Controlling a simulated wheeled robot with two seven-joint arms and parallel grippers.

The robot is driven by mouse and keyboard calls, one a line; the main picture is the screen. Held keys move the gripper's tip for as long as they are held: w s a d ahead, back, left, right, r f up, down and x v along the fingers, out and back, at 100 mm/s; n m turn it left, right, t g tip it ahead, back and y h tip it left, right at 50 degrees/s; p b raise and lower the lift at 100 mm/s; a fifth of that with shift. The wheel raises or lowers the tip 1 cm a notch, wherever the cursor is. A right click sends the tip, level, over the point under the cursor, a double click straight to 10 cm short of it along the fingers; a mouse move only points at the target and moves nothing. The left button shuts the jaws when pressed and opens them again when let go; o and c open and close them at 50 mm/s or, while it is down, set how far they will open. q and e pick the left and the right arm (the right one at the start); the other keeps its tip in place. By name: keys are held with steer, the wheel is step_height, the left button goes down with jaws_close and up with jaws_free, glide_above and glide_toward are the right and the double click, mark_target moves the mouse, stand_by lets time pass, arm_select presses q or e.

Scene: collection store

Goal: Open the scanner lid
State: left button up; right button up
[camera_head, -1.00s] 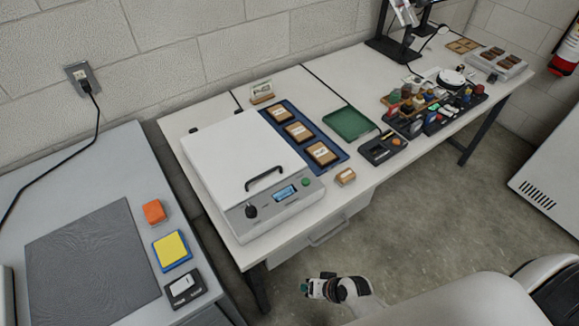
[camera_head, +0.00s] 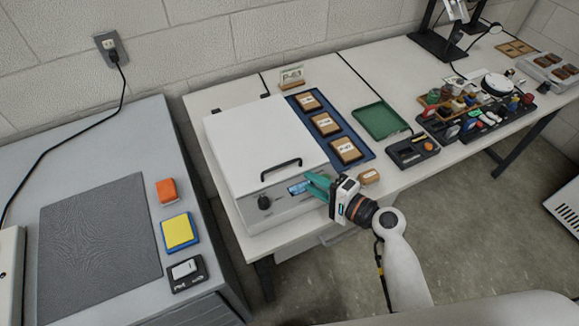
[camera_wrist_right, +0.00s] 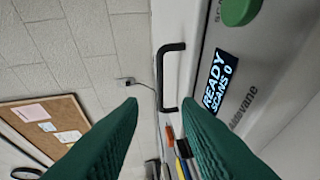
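The scanner (camera_head: 285,205) is a pale box on the table, with a black knob and a lit display on its front panel. Its white lid (camera_head: 255,140) is down flat and carries a black bar handle (camera_head: 281,166) near the front edge. My right gripper (camera_head: 312,182) is at the scanner's front panel, its green fingers just right of and below the handle, covering part of the display. In the right wrist view the open green fingers (camera_wrist_right: 160,108) have the handle (camera_wrist_right: 162,75) ahead, apart from them. The display (camera_wrist_right: 216,84) reads READY, SCANS 0. My left gripper is out of view.
A blue tray (camera_head: 328,128) with labelled brown blocks lies right of the scanner. A small brown block (camera_head: 369,177) sits close to my right gripper. A green tray (camera_head: 380,120) and a dark organiser (camera_head: 413,151) stand further right. A grey side table (camera_head: 120,130) is at left.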

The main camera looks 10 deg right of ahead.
mark_target(283, 166)
steer(key=x, duration=0.8)
steer(key=shift+w+a+p, duration=0.3)
steer(key=shift+p, duration=0.1)
jaws_close()
